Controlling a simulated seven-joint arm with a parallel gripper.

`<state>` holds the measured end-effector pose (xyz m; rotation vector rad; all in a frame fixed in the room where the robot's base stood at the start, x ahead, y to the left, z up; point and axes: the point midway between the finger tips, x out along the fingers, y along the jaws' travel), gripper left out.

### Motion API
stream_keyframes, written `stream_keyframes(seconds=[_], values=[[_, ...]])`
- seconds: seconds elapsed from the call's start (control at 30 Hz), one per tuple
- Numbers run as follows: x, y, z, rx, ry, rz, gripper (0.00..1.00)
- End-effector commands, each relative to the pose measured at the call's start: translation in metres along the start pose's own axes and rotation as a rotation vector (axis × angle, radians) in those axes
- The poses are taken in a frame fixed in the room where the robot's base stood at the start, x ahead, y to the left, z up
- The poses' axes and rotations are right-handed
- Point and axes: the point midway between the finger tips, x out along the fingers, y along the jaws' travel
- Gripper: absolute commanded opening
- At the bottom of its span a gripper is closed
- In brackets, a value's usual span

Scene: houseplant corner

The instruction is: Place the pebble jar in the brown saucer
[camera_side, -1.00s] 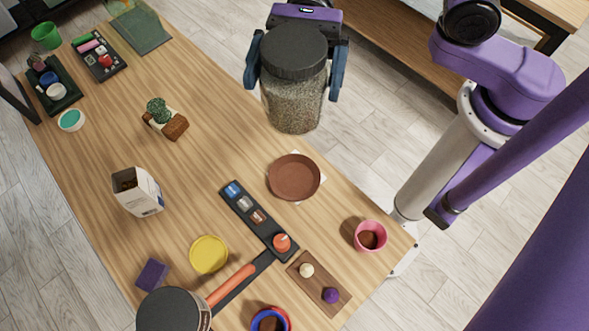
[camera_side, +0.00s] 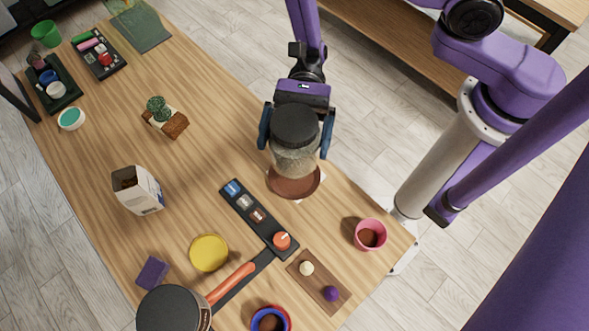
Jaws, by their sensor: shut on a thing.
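The pebble jar (camera_side: 294,157) is clear with grey-brown pebbles and a black lid, and it looks upright. My gripper (camera_side: 296,132) is shut on it, one blue finger on each side near the lid. The brown saucer (camera_side: 296,190) lies on the table on a pale square, just below the jar in the picture. The jar covers the saucer's far part. I cannot tell whether the jar's base touches the saucer or hangs a little above it.
A black tray with small items (camera_side: 238,203) lies left of the saucer. A pink cup (camera_side: 370,235) stands to the right. A wooden board with two small balls (camera_side: 318,282), a yellow dish (camera_side: 209,253) and a white carton (camera_side: 140,190) are nearby.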

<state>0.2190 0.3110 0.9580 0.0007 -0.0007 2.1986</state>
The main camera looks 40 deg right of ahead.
Motion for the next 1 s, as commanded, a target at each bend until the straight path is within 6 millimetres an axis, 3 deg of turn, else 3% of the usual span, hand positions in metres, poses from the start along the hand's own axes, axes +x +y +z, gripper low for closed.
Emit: stream_keyframes(seconds=[0.4, 1.0], values=[[0.0, 0.0, -0.041, -0.001, -0.004, 0.0, 0.27], [0.0, 0.0, -0.081, -0.001, -0.004, 0.0, 0.27]])
